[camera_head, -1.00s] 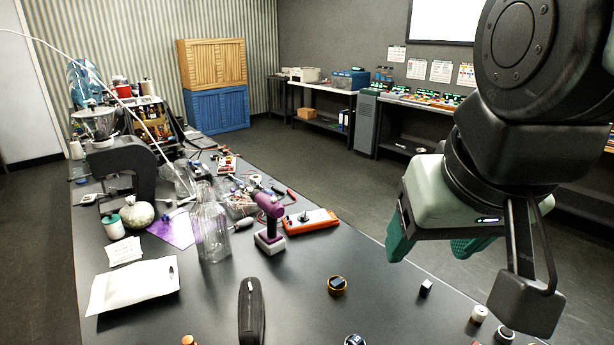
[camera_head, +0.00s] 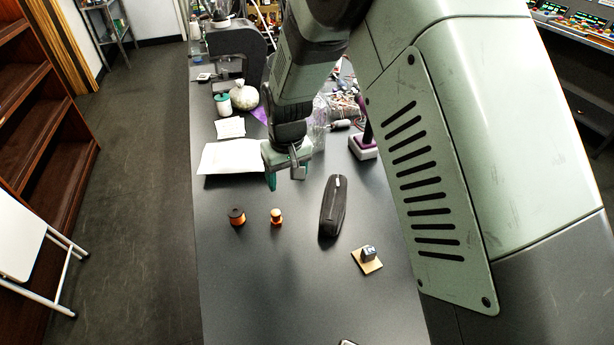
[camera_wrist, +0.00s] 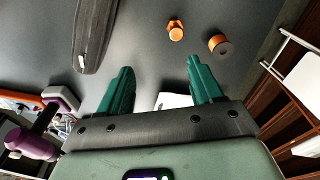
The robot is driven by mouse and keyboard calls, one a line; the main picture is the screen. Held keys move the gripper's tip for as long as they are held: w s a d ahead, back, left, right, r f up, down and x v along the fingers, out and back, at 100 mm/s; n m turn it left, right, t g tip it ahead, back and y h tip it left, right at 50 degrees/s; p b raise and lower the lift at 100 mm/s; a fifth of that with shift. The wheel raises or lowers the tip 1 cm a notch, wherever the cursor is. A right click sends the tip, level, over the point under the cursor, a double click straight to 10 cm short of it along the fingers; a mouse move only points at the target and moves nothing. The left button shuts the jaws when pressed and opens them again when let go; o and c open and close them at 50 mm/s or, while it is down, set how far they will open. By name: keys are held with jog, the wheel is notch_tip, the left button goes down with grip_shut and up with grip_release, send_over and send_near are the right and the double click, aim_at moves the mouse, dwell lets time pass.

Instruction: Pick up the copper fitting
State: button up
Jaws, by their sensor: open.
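A small copper-orange piece, which looks like the copper fitting (camera_head: 276,216), stands on the dark table in front of my gripper. It also shows near the top of the wrist view (camera_wrist: 175,30). My gripper (camera_head: 284,180) is open and empty, above the table near the white paper and apart from the fitting.
A black elongated case (camera_head: 333,206) lies right of the fitting. A small dark block on a tan square (camera_head: 367,260) lies nearer. White paper (camera_head: 230,158) and a white jar (camera_head: 223,104) are behind. The table's left part in front is clear.

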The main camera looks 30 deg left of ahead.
notch_tip(320, 180, down, 4)
jog(key=s+a, duration=0.2)
send_over(276, 213)
jog(key=shift+n, duration=0.3)
jog(key=f, duration=0.4)
jog(key=shift+d+f, duration=0.25)
jog(key=shift+f, duration=0.05)
jog(key=shift+a+f, duration=0.2)
jog(key=shift+f, duration=1.3)
jog(key=shift+a+f, duration=0.15)
jog(key=shift+f, duration=1.3)
jog(key=shift+c, duration=0.4)
